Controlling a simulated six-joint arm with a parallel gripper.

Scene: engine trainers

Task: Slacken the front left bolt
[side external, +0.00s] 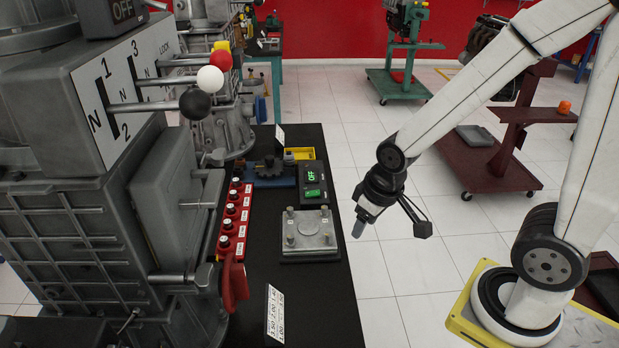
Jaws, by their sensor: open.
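A grey metal plate (308,229) lies on the black bench top, with an upright bolt near each corner. The bolt at the picture's near left (290,241) stands in its corner; how tight it is cannot be seen. My gripper (359,228) hangs to the right of the plate, past the bench's right edge and apart from the bolts. It points down and is open, with nothing seen held in it.
A red strip of black knobs (234,220) runs left of the plate. A switch box (313,186) and a blue vise-like fixture (270,173) stand behind it. A large grey gearbox with levers (150,170) fills the left.

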